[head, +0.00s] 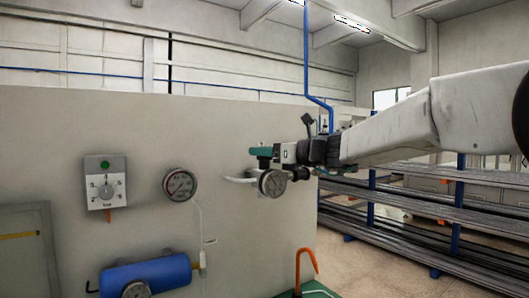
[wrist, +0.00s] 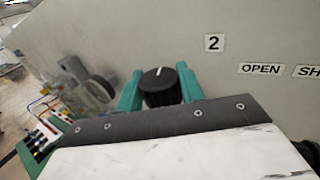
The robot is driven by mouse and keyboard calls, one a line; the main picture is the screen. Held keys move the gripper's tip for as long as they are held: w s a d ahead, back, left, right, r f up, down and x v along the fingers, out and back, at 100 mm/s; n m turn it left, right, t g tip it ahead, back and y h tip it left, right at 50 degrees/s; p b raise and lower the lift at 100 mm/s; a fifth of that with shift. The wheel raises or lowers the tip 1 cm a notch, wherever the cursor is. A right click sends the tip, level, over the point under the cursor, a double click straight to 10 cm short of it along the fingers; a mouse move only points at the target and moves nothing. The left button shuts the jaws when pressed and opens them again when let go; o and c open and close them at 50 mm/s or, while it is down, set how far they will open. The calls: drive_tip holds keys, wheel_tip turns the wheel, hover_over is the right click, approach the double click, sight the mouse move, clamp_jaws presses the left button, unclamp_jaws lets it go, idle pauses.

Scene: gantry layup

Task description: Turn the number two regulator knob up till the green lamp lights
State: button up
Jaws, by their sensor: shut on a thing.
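The black regulator knob (wrist: 160,86) has a white pointer line and sits between the two teal fingers of my gripper (wrist: 160,92), which touch its sides. The line points roughly toward the top of the wrist view. A plate with the number 2 (wrist: 214,43) is on the wall beside the knob. In the head view my gripper (head: 262,155) is at the wall, just above a round gauge (head: 272,183); the knob is hidden there. A white box (head: 105,182) on the wall has a dial and a round green spot (head: 104,164); I cannot tell whether it is lit.
Another gauge (head: 180,185) hangs left of my gripper. A blue cylinder (head: 147,274) and an orange hook (head: 305,266) are lower down. OPEN (wrist: 261,69) is lettered on the wall. Racks of long bars (head: 420,225) stand at right.

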drive_tip(key=shift+m+t+h, duration=0.6)
drive_tip(key=shift+m+t, duration=0.1)
drive_tip(key=shift+t, duration=0.2)
drive_tip(key=o, duration=1)
drive_tip(key=shift+d, duration=0.1)
drive_tip(key=v, duration=0.7)
drive_tip(key=shift+s+d, duration=0.2)
drive_tip(key=shift+d, duration=0.1)
